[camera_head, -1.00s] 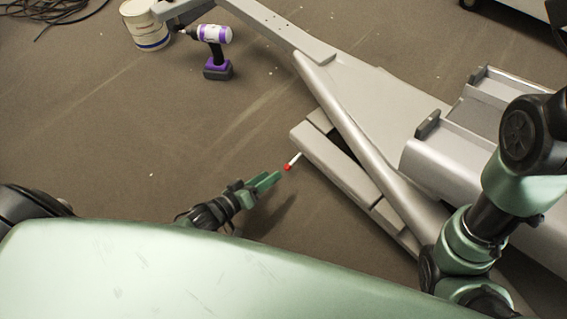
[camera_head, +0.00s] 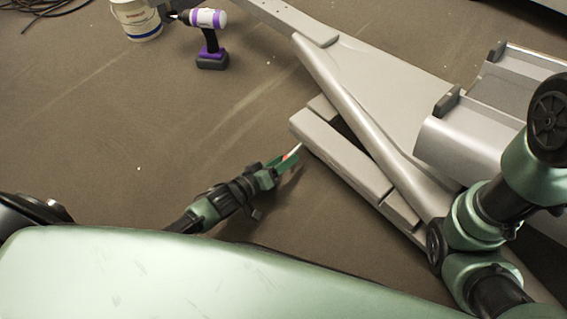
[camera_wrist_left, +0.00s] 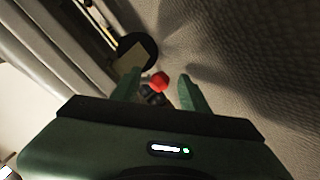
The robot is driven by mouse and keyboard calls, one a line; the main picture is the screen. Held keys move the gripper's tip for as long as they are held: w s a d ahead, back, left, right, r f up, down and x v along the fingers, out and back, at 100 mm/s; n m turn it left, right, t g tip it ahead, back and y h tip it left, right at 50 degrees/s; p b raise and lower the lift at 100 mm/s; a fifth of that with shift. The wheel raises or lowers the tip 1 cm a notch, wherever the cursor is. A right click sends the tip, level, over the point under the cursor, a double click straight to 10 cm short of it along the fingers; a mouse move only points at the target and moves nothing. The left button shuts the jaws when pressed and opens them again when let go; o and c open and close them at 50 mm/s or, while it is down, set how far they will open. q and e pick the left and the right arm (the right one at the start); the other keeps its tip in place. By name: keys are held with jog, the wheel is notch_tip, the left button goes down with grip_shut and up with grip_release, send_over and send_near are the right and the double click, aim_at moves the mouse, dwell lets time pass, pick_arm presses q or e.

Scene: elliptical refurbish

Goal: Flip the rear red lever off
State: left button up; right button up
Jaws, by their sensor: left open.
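The red lever tip (camera_head: 286,157) sits on a short silver rod (camera_head: 296,149) at the near-left end of the grey elliptical frame (camera_head: 345,150). In the left wrist view the red knob (camera_wrist_left: 159,79) lies between the two green fingers. My left gripper (camera_head: 280,163) is open around the red tip, with a finger on each side. I cannot tell whether a finger touches it. My right arm (camera_head: 482,215) comes down at the right of the head view, and its gripper is out of the picture.
A purple and white power drill (camera_head: 210,38) stands on the floor at the upper left, beside a white bucket (camera_head: 136,20). Black cables (camera_head: 38,8) lie in the top left corner.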

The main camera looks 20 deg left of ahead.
pick_arm(q)
grip_shut()
jog(key=shift+a, duration=0.15)
dwell(1.3)
